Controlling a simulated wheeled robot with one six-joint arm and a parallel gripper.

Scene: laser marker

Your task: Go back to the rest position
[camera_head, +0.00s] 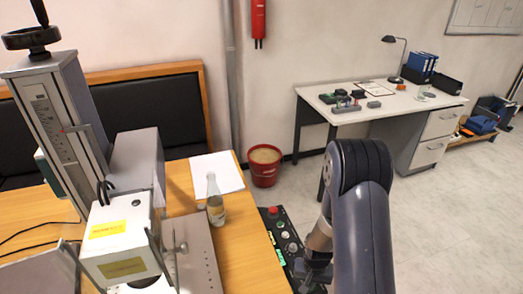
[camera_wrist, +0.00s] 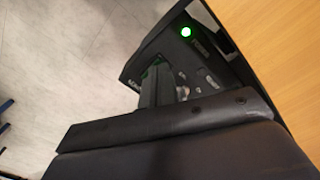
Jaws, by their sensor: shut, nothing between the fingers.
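My gripper (camera_head: 308,280) hangs low in front of my dark arm, at the bottom of the head view, close to the right side of a black control panel (camera_head: 270,222). The panel has a red button, several pale knobs and green lit parts. In the wrist view my gripper's fingers (camera_wrist: 157,84) are shut and empty, in front of the panel (camera_wrist: 215,62), where a green light (camera_wrist: 186,32) glows. I cannot tell whether the fingers touch the panel. Part of the panel is hidden behind the gripper.
The wooden table (camera_head: 240,262) at left carries the laser marker (camera_head: 122,240), a glass bottle (camera_head: 215,200) and white paper (camera_head: 218,172). A red bucket (camera_head: 264,170) stands on the floor behind. A desk (camera_head: 325,106) stands at the back right. Bare floor (camera_head: 450,220) lies right of my arm.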

